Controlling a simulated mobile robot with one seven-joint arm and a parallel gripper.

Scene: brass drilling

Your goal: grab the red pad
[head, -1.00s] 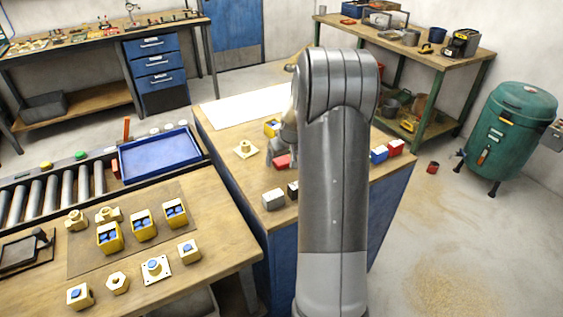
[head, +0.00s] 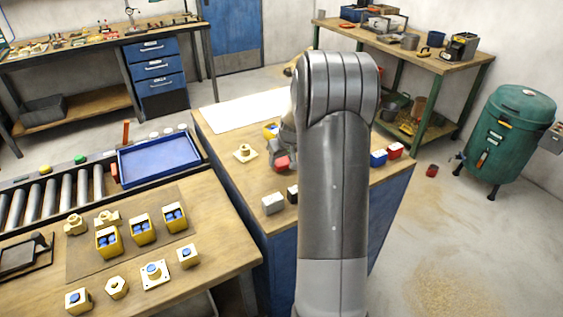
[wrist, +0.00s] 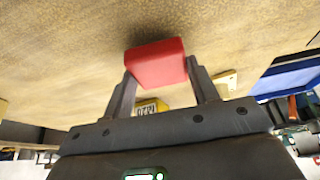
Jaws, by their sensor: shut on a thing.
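The red pad (wrist: 156,64) is a small red block between the two fingers of my gripper (wrist: 160,82) in the wrist view. My gripper is shut on it, with a finger against each side. In the head view the red pad (head: 282,163) shows at the end of my arm, over the wooden top of the blue bench (head: 232,181). A dark shadow lies on the wood beside the pad in the wrist view. My arm hides part of the bench in the head view.
A grey block (head: 272,204) and a black block (head: 293,194) stand near the bench's front. A cream flanged part (head: 245,152) sits left of the pad. A blue block (head: 378,158) and another red block (head: 395,150) stand right of my arm. A blue tray (head: 158,158) is at left.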

